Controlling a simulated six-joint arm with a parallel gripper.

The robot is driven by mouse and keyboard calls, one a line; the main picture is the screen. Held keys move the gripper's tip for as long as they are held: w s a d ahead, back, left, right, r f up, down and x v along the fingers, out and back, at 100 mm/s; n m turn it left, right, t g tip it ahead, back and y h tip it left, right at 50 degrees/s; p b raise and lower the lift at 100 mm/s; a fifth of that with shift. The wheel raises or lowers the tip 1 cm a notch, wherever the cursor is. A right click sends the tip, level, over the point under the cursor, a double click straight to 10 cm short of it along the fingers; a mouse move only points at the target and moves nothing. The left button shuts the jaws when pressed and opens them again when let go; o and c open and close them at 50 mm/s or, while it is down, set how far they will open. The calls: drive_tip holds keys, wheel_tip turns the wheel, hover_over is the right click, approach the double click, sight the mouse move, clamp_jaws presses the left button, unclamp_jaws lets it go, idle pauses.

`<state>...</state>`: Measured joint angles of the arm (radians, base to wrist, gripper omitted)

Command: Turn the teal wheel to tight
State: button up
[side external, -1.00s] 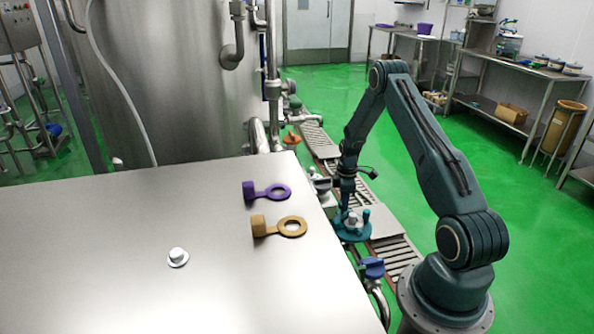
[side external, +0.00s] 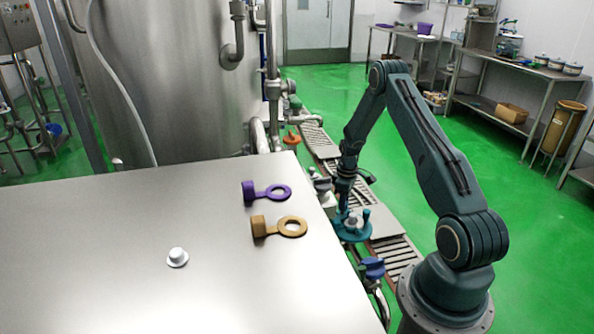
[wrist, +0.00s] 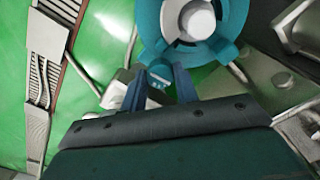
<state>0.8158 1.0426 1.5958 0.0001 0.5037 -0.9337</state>
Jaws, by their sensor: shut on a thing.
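The teal wheel (side external: 353,237) lies flat beyond the right edge of the steel table, with a pale round hub in its middle and short upright pegs on its rim. In the wrist view the teal wheel (wrist: 150,22) fills the top middle, cut off by the frame edge. The fingertips partly hide the peg.
A blue valve handle (side external: 372,267) on a pipe stands just in front of the wheel. An orange wheel (side external: 291,138) is farther back.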

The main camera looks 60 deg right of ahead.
drive_tip(key=m, duration=0.5)
drive_tip(key=shift+m, duration=0.3)
drive_tip(key=m, duration=0.4)
drive_tip(key=shift+a+m, duration=0.1)
drive_tip(key=shift+m, duration=0.2)
drive_tip(key=m, duration=0.4)
drive_tip(key=shift+w+m, duration=0.1)
drive_tip(key=shift+m, duration=0.2)
drive_tip(key=m, duration=0.4)
drive_tip(key=shift+m, duration=0.3)
drive_tip(key=o, duration=1)
drive_tip(key=shift+r, duration=0.15)
wheel_tip(320, 180, up, 14)
drive_tip(key=shift+f, duration=0.25)
